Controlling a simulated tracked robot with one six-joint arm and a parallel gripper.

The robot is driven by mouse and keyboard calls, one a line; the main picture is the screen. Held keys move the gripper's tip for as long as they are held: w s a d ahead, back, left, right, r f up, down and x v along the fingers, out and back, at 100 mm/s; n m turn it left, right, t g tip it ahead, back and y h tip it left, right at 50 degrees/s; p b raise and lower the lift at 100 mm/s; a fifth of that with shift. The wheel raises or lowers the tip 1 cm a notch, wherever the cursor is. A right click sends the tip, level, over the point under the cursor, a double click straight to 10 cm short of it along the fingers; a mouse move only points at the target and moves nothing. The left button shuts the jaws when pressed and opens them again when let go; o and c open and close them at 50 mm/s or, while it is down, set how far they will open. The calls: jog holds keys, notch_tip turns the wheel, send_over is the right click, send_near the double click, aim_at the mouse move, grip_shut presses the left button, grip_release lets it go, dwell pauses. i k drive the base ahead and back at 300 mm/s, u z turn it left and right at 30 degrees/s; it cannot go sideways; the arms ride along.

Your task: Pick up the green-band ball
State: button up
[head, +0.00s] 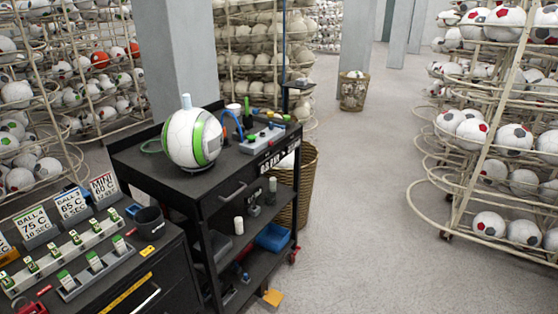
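The green-band ball (193,139) is a white ball with a broad green stripe. In the head view it rests on the black top of a cart (128,160), left of the middle. My gripper is not in view.
A dark bench (150,262) with signs, switches and a black mug (150,222) stands at the lower left. A grey tool block (262,138) sits right of the ball. Ball racks (480,130) and a wicker basket (354,92) stand around. The floor (385,240) at right is clear.

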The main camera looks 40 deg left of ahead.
aim_at(192, 137)
jog(key=i, duration=1.3)
jog(key=u, duration=2.35)
